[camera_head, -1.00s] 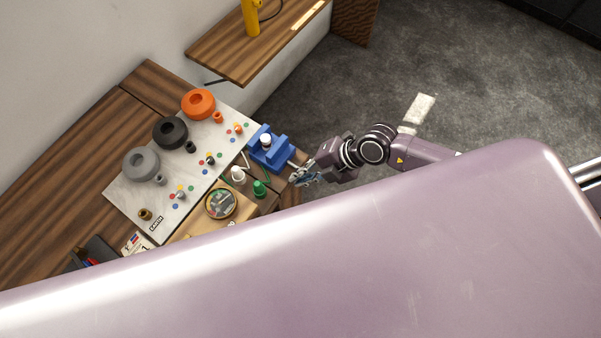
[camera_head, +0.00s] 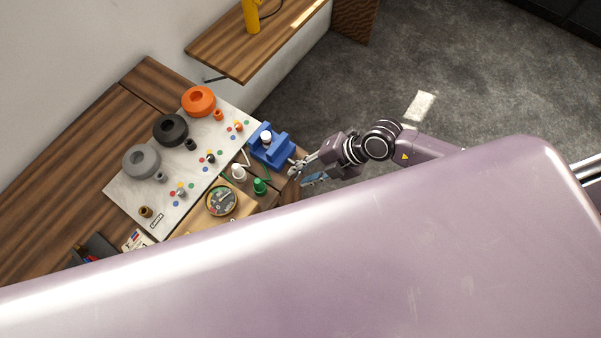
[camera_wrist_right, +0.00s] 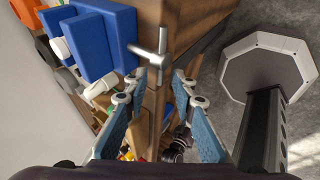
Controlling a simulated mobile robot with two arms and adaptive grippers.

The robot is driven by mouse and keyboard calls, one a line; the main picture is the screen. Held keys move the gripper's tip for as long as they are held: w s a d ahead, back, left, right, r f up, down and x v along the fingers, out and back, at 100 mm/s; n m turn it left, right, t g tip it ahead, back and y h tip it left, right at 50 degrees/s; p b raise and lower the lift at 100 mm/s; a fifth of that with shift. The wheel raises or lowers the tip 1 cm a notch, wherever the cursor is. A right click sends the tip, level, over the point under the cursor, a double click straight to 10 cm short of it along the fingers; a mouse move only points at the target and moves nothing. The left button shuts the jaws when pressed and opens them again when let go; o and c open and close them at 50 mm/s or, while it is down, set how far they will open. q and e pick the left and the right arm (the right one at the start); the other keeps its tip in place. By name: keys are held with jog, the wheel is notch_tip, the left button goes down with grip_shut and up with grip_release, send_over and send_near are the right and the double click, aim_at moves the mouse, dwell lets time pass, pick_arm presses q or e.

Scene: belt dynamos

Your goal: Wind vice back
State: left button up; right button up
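The blue vice (camera_head: 271,148) stands at the workbench's right end, with a white cylinder (camera_head: 266,137) between its jaws. In the right wrist view, the vice (camera_wrist_right: 90,40) is at upper left. Its metal T-shaped handle (camera_wrist_right: 150,60) sticks out toward my right gripper. My right gripper (camera_head: 304,174) is beside the handle end of the vice in the head view. In the wrist view, the right gripper (camera_wrist_right: 163,80) has its fingers spread, with the handle's crossbar just beyond the fingertips and nothing between the pads. My left gripper is not in view.
A light board (camera_head: 150,200) carries orange, black and grey rings. A white bottle (camera_head: 238,172), a green bottle (camera_head: 260,187) and a round gauge (camera_head: 221,202) stand near the vice. A wall shelf (camera_head: 240,60) is behind. Open floor lies to the right.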

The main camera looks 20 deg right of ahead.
jog(key=v, duration=1.1)
